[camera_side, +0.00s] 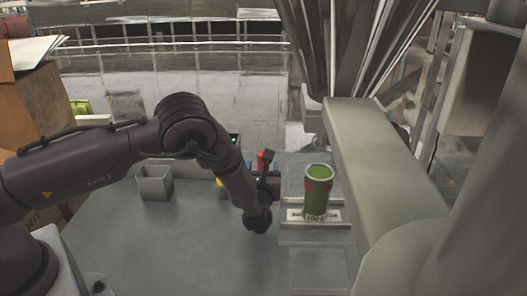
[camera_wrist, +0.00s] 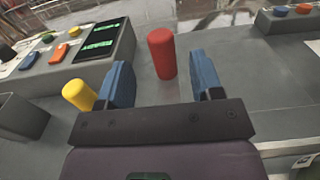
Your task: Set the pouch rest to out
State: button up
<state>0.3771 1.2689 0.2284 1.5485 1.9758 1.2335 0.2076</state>
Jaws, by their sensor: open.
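A red upright cylinder (camera_wrist: 162,54) stands ahead of my gripper (camera_wrist: 159,62) in the wrist view, between the lines of the two blue fingers. The fingers are apart, with clear gaps and no visible contact with it. In the side view the red cylinder (camera_side: 261,158) shows beside my gripper (camera_side: 270,180), partly hidden. A yellow cylinder (camera_wrist: 79,94) stands just left of the left finger, and also shows in the side view (camera_side: 220,183). A green pouch or can (camera_side: 317,190) stands upright on a small labelled plate (camera_side: 294,215), right of my gripper. I cannot tell which part is the pouch rest.
A control box with green displays (camera_wrist: 103,40) and coloured buttons stands at the left in the wrist view. A grey open bin (camera_side: 155,183) stands left of my wrist. A large grey machine arm (camera_side: 375,170) rises right of the can. The front table (camera_side: 170,250) is clear.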

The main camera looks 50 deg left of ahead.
jog(key=x, duration=0.9)
